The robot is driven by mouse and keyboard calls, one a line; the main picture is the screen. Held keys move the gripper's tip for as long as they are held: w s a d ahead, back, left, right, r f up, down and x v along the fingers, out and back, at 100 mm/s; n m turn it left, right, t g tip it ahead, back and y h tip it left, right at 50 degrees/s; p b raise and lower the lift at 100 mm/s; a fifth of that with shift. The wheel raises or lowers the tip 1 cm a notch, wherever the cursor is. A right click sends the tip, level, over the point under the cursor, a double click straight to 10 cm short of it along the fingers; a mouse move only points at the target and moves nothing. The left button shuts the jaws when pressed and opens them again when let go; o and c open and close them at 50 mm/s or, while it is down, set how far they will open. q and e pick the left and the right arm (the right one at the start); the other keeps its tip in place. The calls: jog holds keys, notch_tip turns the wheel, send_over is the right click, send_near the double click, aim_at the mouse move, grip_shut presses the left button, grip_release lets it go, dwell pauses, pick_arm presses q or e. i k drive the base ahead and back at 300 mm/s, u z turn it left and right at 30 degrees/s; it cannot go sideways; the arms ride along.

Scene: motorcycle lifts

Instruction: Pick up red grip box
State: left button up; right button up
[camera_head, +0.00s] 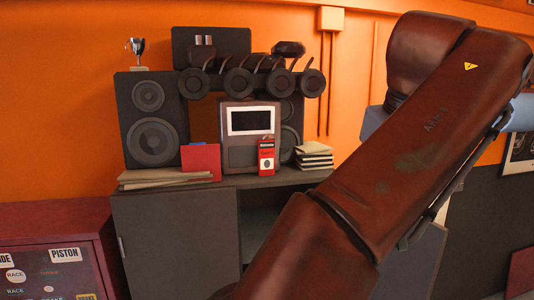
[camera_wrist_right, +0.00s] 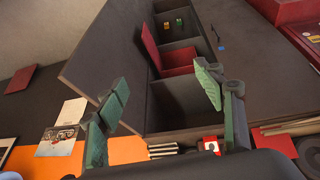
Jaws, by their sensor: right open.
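The red grip box (camera_head: 267,157) is a small upright red box with a pale label. In the head view it stands on the grey cabinet top, in front of the silver-grey unit with a screen. In the right wrist view a small red and white item (camera_wrist_right: 210,146), apparently the same box, shows low in the picture, partly hidden by the gripper body. My right gripper (camera_wrist_right: 163,78) is open and empty, its green-padded fingers spread, pointing toward the open cabinet and apart from the box. My left gripper is in neither view.
The grey cabinet (camera_head: 175,240) holds a black speaker (camera_head: 152,120), a red card (camera_head: 201,160) and stacked books (camera_head: 314,156). A cabinet door (camera_wrist_right: 110,70) stands open, showing shelves. My right arm covers the right of the head view.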

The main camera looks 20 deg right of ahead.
aim_at(266, 149)
jog(key=u, duration=0.05)
jog(key=i, duration=1.75)
